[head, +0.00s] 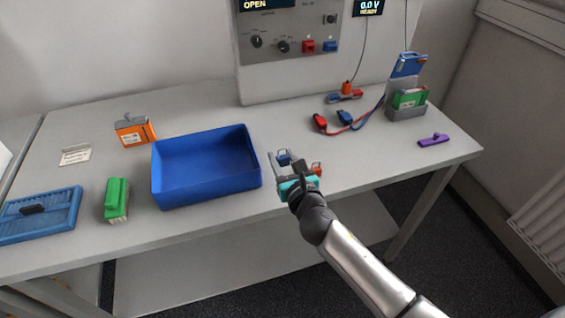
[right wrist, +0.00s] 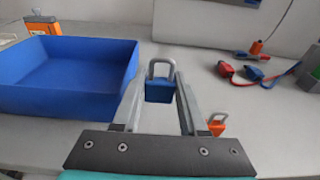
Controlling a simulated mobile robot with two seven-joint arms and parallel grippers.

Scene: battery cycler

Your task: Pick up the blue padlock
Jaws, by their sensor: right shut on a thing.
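The blue padlock (right wrist: 159,90) has a grey shackle and hangs upright between the two fingers of my right gripper (right wrist: 161,85) in the right wrist view. The fingers are shut on its sides. In the head view the blue padlock (head: 284,160) shows at the fingertips of my right gripper (head: 283,162), right of the blue bin. Whether it touches the table is hard to tell. My left gripper is in neither view.
An orange padlock (right wrist: 217,124) stands just right of my right gripper. An open blue bin (head: 206,184) is to the left. Red and blue clips (head: 333,122) with leads lie behind to the right. A purple object (head: 433,140) lies near the right edge.

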